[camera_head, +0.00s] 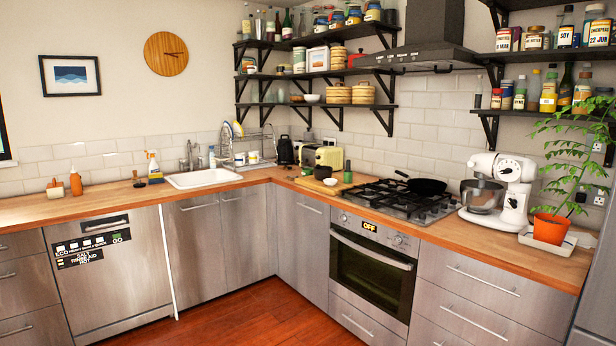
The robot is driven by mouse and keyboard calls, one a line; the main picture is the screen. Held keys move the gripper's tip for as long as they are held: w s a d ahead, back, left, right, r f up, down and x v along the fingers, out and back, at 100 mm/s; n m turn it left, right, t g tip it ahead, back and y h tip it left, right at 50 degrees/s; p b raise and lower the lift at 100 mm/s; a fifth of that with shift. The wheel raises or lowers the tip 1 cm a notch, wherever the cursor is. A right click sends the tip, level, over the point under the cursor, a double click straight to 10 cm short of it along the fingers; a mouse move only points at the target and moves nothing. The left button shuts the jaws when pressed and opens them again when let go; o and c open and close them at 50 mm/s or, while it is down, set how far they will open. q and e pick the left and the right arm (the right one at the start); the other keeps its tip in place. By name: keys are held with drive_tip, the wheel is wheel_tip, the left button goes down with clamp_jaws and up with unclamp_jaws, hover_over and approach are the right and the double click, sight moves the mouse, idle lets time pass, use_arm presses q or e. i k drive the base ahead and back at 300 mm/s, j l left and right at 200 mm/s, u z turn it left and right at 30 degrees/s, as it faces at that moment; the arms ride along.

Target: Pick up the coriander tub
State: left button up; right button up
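I cannot tell which container is the coriander tub, because the small labels are too fine to read. A small dark green container (347,171) stands upright on the corner worktop, left of the hob. Several jars and bottles stand on the right wall shelves, among them spice-sized jars (507,95) on the lower right shelf. More tubs and jars (337,20) stand on the top shelf left of the hood. Neither of my grippers is in view.
A gas hob (398,198) holds a black pan (426,187). A white stand mixer (498,190) and an orange-potted plant (550,228) occupy the right worktop. The sink (203,178) lies left of the corner. The wooden floor (245,318) in front is clear.

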sight(306, 172)
drive_tip(key=i+j+u, duration=0.35)
drive_tip(key=i, duration=0.5)
drive_tip(key=i+u, duration=0.35)
drive_tip(key=i, duration=2.25)
